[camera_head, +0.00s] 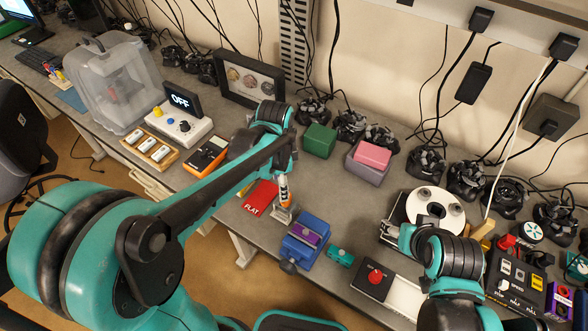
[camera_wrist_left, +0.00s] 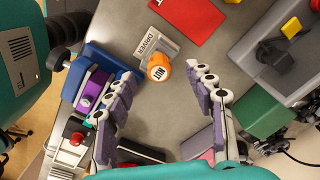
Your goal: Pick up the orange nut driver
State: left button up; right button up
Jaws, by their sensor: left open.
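The orange nut driver (camera_head: 284,188) stands upright at a grey stand (camera_head: 281,214) on the bench. In the left wrist view its round orange top (camera_wrist_left: 158,67) is marked NUT, beside the stand's plate (camera_wrist_left: 155,44) marked DRIVER. My left gripper (camera_wrist_left: 164,92) is open and empty, its fingers spread, with the orange top just beyond the gap between the fingertips. In the head view that gripper is mostly hidden behind my wrist. My right arm is at the lower right; its gripper (camera_head: 398,236) shows only in part beside the white spool.
A blue vise (camera_head: 305,240) stands in front of the stand, and a red FLAT card (camera_head: 260,198) lies to its left. A green box (camera_head: 319,140), a pink block (camera_head: 372,155) on a mauve box and a white spool (camera_head: 434,206) stand right. Bare bench lies between them.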

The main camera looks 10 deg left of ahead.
aim_at(286, 202)
pick_arm(q)
jog(key=shift+w+d, duration=0.25)
jog(key=shift+w, duration=0.05)
jog(key=shift+d+f+m, duration=0.1)
jog(key=shift+f+m, duration=0.2)
jog(key=shift+f, duration=0.1)
jog(key=f+b, duration=0.1)
jog(key=f, duration=0.3)
jog(key=f+b, duration=0.1)
jog(key=f, duration=0.2)
jog(key=shift+s+d+b, duration=0.15)
jog(key=shift+d+b, duration=0.15)
jog(key=shift+b, duration=0.05)
grip_shut()
